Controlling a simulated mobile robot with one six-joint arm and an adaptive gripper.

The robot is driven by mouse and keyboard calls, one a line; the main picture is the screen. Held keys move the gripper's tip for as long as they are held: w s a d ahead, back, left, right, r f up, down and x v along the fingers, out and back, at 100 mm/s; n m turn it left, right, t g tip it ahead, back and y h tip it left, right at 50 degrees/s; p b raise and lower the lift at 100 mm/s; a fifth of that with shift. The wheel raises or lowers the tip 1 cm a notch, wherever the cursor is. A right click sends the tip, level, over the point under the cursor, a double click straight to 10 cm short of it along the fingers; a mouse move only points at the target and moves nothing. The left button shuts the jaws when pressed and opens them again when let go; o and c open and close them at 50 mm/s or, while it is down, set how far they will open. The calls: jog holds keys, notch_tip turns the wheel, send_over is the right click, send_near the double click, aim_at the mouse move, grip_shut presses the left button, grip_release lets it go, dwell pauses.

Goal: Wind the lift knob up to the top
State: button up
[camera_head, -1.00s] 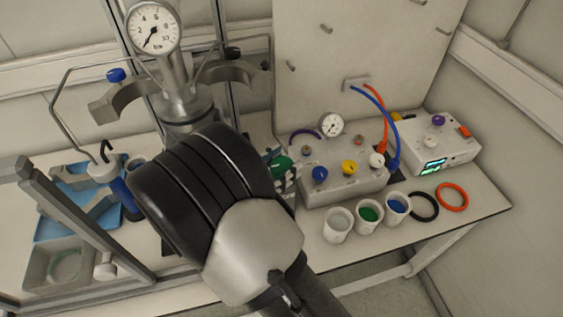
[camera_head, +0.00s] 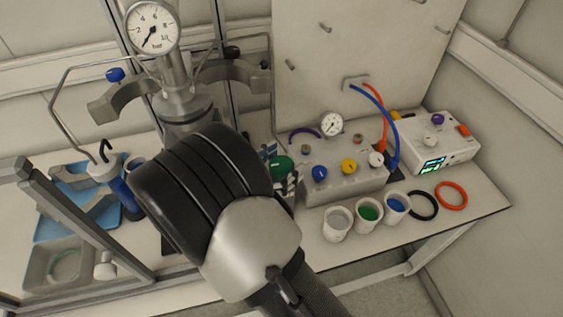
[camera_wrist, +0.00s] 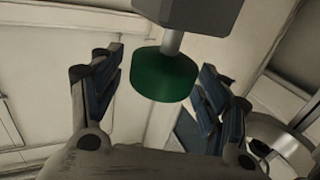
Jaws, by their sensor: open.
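The lift knob appears to be the green round knob (camera_wrist: 163,75), on a short metal shaft under a grey block (camera_wrist: 188,14) in the wrist view. My gripper (camera_wrist: 160,70) is open, with one blue-padded finger to the left of the knob and one to the right. Gaps show on both sides, so neither finger visibly touches it. In the head view the green knob (camera_head: 281,167) shows just right of my dark wrist, with parts of my fingers around it. My arm hides the knob's mount there.
The steel reactor with a pressure gauge (camera_head: 153,27) stands behind my arm. To the right are a grey control box (camera_head: 345,185) with coloured knobs, white cups (camera_head: 338,224), black and orange rings (camera_head: 452,196), and a display unit (camera_head: 440,150). Blue trays (camera_head: 62,215) lie left.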

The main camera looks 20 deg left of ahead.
jog(key=v, duration=0.7)
jog(key=shift+s+a, duration=0.2)
jog(key=shift+s, duration=0.05)
dwell(0.5)
